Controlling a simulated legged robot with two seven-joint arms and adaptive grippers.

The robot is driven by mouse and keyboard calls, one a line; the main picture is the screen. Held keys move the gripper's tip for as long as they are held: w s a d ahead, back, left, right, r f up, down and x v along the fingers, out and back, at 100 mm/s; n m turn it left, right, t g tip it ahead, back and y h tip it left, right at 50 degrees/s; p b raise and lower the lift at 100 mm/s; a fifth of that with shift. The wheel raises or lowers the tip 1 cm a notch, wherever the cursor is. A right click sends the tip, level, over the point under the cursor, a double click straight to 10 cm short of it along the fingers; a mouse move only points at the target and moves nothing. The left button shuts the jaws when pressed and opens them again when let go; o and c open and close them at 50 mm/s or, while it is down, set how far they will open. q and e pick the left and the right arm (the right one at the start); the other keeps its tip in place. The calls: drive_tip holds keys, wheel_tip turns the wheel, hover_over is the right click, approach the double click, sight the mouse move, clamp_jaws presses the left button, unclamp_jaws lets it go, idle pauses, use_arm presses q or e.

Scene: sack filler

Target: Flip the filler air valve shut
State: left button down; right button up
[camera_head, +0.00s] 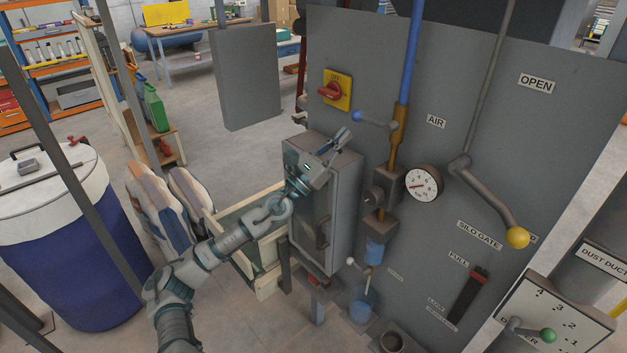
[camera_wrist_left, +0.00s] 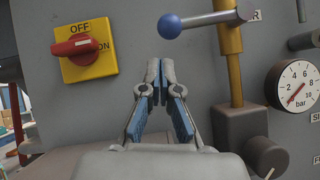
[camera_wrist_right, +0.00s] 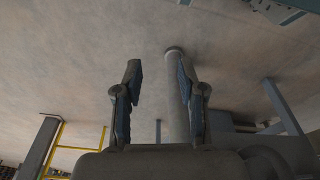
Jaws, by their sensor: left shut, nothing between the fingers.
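The air valve is a brass-coloured valve body (camera_head: 397,135) on a vertical blue pipe, beside the AIR label. Its grey lever with a blue ball knob (camera_head: 358,116) sticks out to the left, crosswise to the pipe. In the left wrist view the blue knob (camera_wrist_left: 169,26) is just above and right of the fingertips. My left gripper (camera_head: 347,133) is shut and empty, a little below and left of the knob; a gap shows between them in the left wrist view (camera_wrist_left: 160,66). My right gripper (camera_wrist_right: 157,75) is open and empty, seen only in its wrist view.
A yellow and red ON/OFF switch (camera_head: 336,90) sits left of the lever. A pressure gauge (camera_head: 423,183) is at the lower right. A grey cabinet (camera_head: 345,195) stands beneath my left gripper. The silo gate lever (camera_head: 495,205) with a yellow knob is further right.

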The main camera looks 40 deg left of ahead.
use_arm(q)
drive_tip(key=b+v, duration=0.3)
drive_tip(key=v, duration=0.8)
drive_tip(key=shift+w+a+f+b, duration=0.3)
drive_tip(key=shift+a, duration=0.05)
use_arm(e)
wheel_tip(320, 180, up, 12)
drive_tip(key=shift+s, duration=0.45)
